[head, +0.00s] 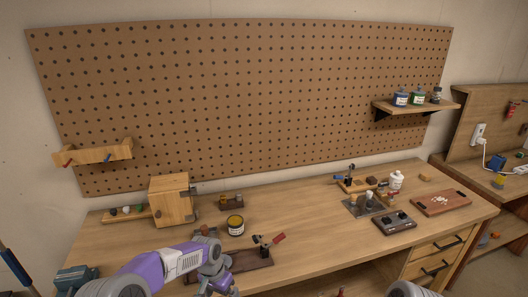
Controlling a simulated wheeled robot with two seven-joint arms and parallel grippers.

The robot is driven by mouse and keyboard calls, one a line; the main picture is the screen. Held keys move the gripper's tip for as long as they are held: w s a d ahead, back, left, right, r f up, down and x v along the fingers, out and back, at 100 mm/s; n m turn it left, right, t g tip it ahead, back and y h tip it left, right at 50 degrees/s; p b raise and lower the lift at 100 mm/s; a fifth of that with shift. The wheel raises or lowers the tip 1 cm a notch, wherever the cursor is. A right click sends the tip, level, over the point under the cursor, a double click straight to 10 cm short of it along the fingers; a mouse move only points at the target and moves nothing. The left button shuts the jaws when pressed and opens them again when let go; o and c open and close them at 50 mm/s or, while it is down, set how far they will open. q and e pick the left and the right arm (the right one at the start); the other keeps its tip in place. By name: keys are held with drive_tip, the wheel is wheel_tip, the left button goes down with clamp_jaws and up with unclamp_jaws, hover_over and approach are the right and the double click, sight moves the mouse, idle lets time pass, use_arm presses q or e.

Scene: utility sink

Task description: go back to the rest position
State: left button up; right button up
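My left arm comes in from the bottom left, over the front of the workbench (310,250). Its purple and grey wrist is bent downward.
A wooden box (172,200) and an open yellow tin (236,225) stand near my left arm. A black device (395,222) and a brown tray (440,202) lie at the right. The bench middle is clear.

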use_arm(q)
drive_tip(key=s+d+f+n+h, duration=0.1)
drive_tip(key=s+d+f+n, duration=0.1)
drive_tip(key=s+f, duration=0.55)
drive_tip(key=s+d+f+n+h, duration=0.2)
drive_tip(key=s+f, duration=0.5)
drive_tip(key=f, duration=0.1)
drive_tip(key=s+f+n, duration=0.3)
drive_tip(key=s+n, duration=0.1)
drive_tip(key=s, duration=0.8)
drive_tip(key=shift+s+a+t, duration=0.2)
drive_tip(key=shift+a+t, duration=0.1)
drive_tip(key=shift+t, duration=0.1)
